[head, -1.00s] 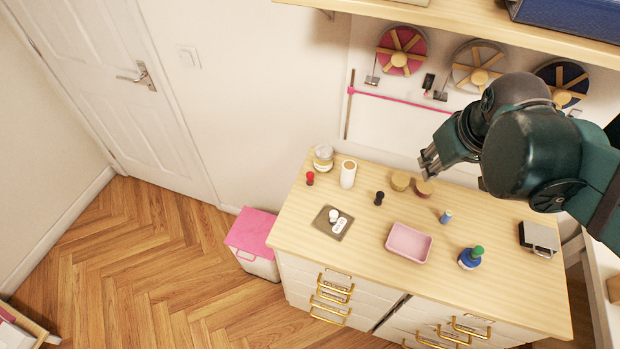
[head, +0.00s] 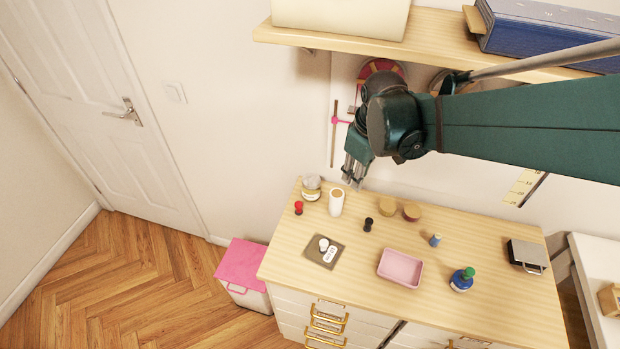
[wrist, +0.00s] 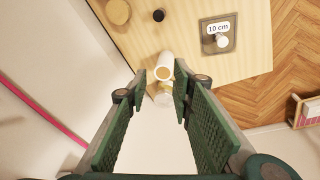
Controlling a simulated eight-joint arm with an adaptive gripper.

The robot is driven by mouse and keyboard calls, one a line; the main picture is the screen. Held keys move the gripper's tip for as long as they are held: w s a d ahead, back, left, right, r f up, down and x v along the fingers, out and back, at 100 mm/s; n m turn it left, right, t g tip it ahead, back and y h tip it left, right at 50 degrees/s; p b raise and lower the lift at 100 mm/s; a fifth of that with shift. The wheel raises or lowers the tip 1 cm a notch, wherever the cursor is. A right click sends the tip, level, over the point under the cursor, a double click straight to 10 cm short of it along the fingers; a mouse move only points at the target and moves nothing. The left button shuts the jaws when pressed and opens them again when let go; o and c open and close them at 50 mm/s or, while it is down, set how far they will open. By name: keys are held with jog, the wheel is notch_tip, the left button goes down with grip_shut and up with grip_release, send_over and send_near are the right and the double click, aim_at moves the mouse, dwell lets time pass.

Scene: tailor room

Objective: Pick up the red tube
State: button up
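The red tube is probably the small red upright piece (head: 298,208) near the left end of the wooden dresser top (head: 470,215). It stands just left of a lidded glass jar (head: 311,189) and a white roll (head: 336,202). My gripper (head: 354,172) is above the back edge of the top, to the right of the red piece and apart from it. In the wrist view my gripper (wrist: 160,100) is open and empty, with the white roll (wrist: 165,66) and the jar (wrist: 162,98) showing between the fingers. The red piece is not visible there.
A grey mat (head: 338,244) with small white items, a dark spool (head: 368,224), two round wooden pieces (head: 387,206) and a pink tray (head: 388,275) are on the top. A shelf (head: 440,45) overhangs behind.

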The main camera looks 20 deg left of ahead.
jog(key=w+a+f+n+g, duration=0.1)
jog(key=a+f+n, duration=0.2)
jog(key=a+f, duration=0.5)
jog(key=n+g, duration=0.1)
jog(key=n, duration=0.2)
send_over(298, 204)
jog(key=shift+h, duration=0.4)
jog(key=f, duration=0.5)
jog(key=shift+w+d+p, duration=0.2)
jog(key=shift+d+p, duration=0.1)
jog(key=shift+s+a+f, duration=0.15)
jog(key=shift+a+f, duration=0.25)
jog(key=shift+a, duration=0.05)
jog(key=shift+f, duration=1.25)
jog(key=shift+f, duration=0.15)
jog(key=shift+d+f, duration=0.2)
jog(key=shift+f, duration=2.25)
